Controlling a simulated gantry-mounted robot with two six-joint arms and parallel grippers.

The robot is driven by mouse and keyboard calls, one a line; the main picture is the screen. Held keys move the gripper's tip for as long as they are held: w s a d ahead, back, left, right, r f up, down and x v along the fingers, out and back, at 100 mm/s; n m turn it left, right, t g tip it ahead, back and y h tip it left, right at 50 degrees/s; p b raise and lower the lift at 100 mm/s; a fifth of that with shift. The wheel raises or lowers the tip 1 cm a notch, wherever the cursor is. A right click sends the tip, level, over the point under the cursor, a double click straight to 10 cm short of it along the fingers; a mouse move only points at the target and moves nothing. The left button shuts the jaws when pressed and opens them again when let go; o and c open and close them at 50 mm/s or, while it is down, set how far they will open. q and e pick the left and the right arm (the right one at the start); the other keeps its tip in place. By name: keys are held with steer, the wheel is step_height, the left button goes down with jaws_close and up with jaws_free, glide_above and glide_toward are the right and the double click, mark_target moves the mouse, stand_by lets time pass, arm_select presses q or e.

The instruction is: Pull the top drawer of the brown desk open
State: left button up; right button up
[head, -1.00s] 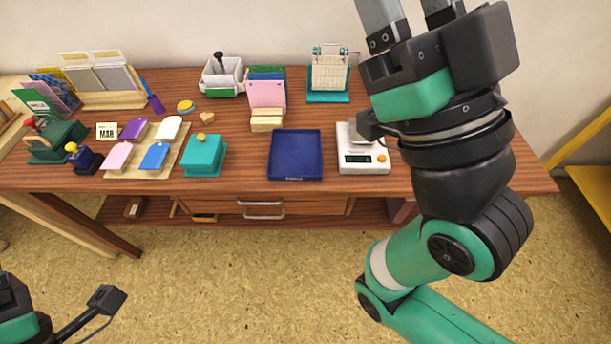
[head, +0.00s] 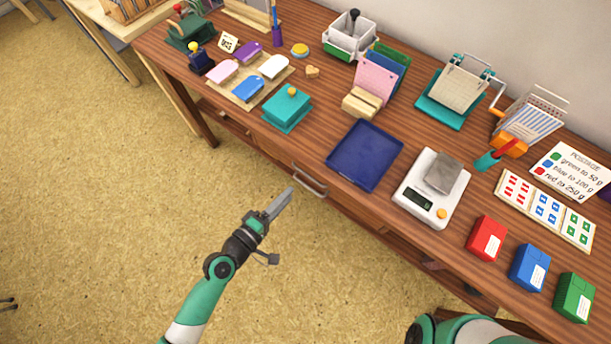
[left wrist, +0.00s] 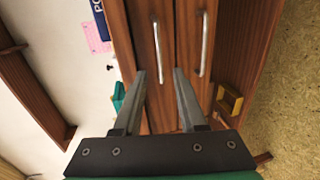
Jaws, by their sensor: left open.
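The brown desk (head: 235,122) runs diagonally across the head view. A silver drawer handle (head: 310,184) shows on its front edge, below the blue tray. In the left wrist view two drawer fronts lie side by side, with the upper drawer's handle (left wrist: 157,52) at left and the lower drawer's handle (left wrist: 203,45) at right. Both drawers look closed. My left gripper (head: 284,202) is open and empty, pointing at the desk front close to the handle. In the left wrist view its fingertips (left wrist: 160,73) frame the upper handle, with no visible contact. My right gripper is out of view.
On the desktop stand a blue tray (head: 350,176), a scale (head: 447,174), a teal box (head: 287,116) and red, blue and green boxes at right. A yellow object (left wrist: 229,100) lies beyond the lower drawer. The floor in front is clear.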

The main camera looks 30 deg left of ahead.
arm_select(q)
steer(key=b+x, duration=0.1)
steer(key=x, duration=0.7)
steer(key=shift+w, duration=0.35)
steer(key=shift+c, duration=0.3)
jaws_close()
stand_by(0.6)
